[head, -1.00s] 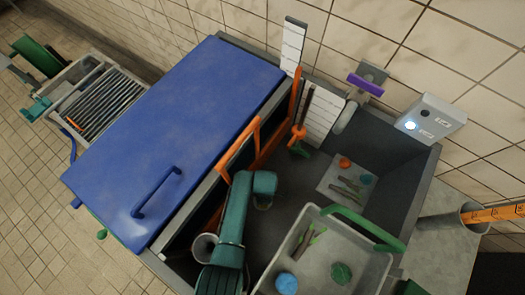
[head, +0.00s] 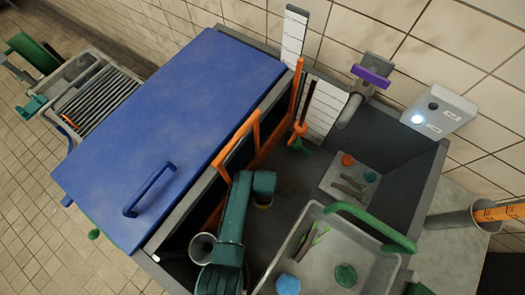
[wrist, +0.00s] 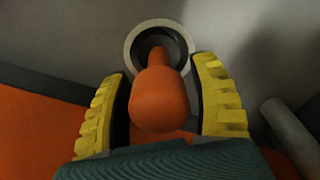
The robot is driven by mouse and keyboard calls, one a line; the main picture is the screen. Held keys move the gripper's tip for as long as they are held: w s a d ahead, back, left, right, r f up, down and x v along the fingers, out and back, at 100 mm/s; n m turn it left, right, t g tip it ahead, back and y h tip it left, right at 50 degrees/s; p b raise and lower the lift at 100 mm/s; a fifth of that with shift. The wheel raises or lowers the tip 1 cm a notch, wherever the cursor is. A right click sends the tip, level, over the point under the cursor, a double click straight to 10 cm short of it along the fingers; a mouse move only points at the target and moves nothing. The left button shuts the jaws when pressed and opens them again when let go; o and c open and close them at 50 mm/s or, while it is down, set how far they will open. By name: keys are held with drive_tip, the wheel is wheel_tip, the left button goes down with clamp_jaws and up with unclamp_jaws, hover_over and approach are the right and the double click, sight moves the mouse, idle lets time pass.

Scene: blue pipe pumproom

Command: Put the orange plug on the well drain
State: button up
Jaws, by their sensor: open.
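In the wrist view the orange plug (wrist: 158,100) has a wide rounded near end and a narrower neck. Its neck overlaps the dark opening inside a pale round ring, the drain (wrist: 130,45). I cannot tell whether the plug is seated in it or only in front of it. My gripper (wrist: 160,72) has yellow ridged fingers, open, one on each side of the plug. A dark gap shows between the right finger and the plug; the left finger is close to it. In the head view I cannot make out the fingers, the plug or the drain.
An orange surface (wrist: 40,130) lies at lower left and a grey cylinder (wrist: 288,130) at right in the wrist view. The head view shows a blue lid (head: 175,120), an orange frame (head: 254,133), a tray with a green handle (head: 365,222) and a purple-handled fixture (head: 372,77).

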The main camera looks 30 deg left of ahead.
wheel_tip(320, 180, up, 10)
drive_tip(key=p, duration=0.9)
drive_tip(key=shift+w+r+p, duration=0.1)
drive_tip(key=shift+r+p, duration=0.1)
drive_tip(key=shift+p, duration=0.2)
drive_tip(key=w+d+r+m+p, duration=0.1)
drive_tip(key=w+r+m+p, duration=0.2)
drive_tip(key=r, duration=0.6)
drive_tip(key=w+r+m+p, duration=0.2)
drive_tip(key=w+r+p, duration=0.2)
drive_tip(key=r, duration=0.6)
drive_tip(key=p, duration=0.2)
drive_tip(key=shift+d+m+p, duration=0.3)
drive_tip(key=shift+d+m, duration=0.1)
drive_tip(key=shift+r, duration=0.1)
